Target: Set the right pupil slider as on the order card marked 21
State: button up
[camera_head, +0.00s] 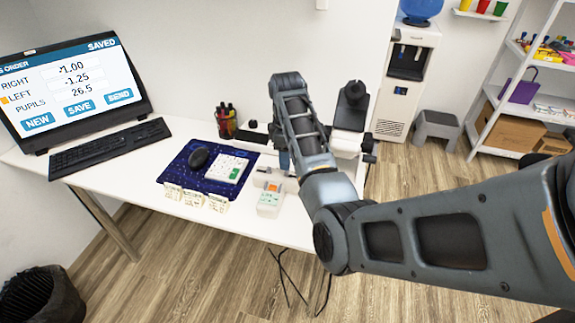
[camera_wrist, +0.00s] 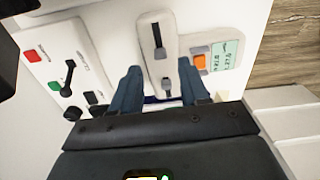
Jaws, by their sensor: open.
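My gripper (camera_wrist: 159,72) is open in the wrist view, its two dark fingers apart. A white panel (camera_wrist: 171,25) with a dark slot and dark slider knobs lies beyond and between the fingertips. I cannot tell which knob is the right pupil slider, or whether a finger touches the panel. In the head view my arm hides most of this device, and the fingertips are not clear. Several small white cards (camera_head: 194,198) stand along the table's front edge. Their print is too small to read, so I cannot tell which is marked 21.
A white box with an orange button (camera_wrist: 199,62) and green label is right of the slider panel. A white panel with red and green buttons (camera_wrist: 55,87) is left. The monitor (camera_head: 75,85) reads Right -1.00, Left -1.25, Pupils 26.5, SAVED. A mouse (camera_head: 198,159) lies nearby.

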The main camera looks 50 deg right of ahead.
aim_at(287, 173)
jog(key=shift+f, duration=2.35)
grip_shut()
